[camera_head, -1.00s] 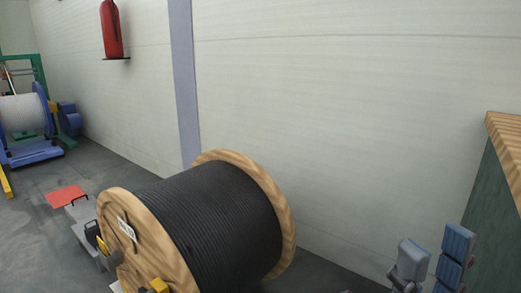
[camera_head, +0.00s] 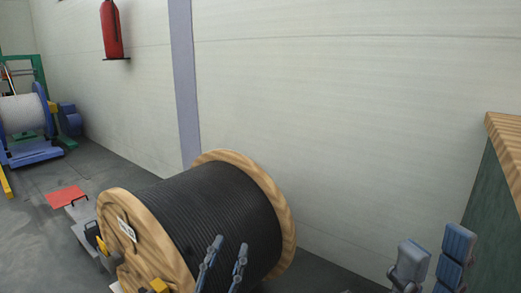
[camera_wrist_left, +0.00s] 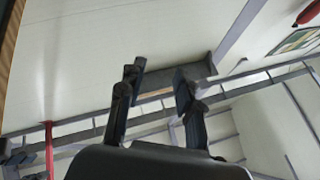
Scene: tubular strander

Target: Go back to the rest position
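My left gripper (camera_head: 225,252) has come up into the lower middle of the head view, in front of the big cable drum. Its two slim blue-grey fingers are apart, with nothing between them. In the left wrist view the fingers of this gripper (camera_wrist_left: 158,78) are also spread and empty, pointing up toward the wall and ceiling beams. My right gripper (camera_head: 434,245) is at the lower right of the head view, next to the green-sided cabinet. Its two fingers stand apart with nothing seen between them.
The drum (camera_head: 215,215) of black cable with wooden flanges stands on the floor. The green-sided cabinet with a wooden top (camera_head: 490,215) is at the right edge. A red extinguisher (camera_head: 111,32) hangs on the wall. A blue machine with a white spool (camera_head: 22,113) is far left.

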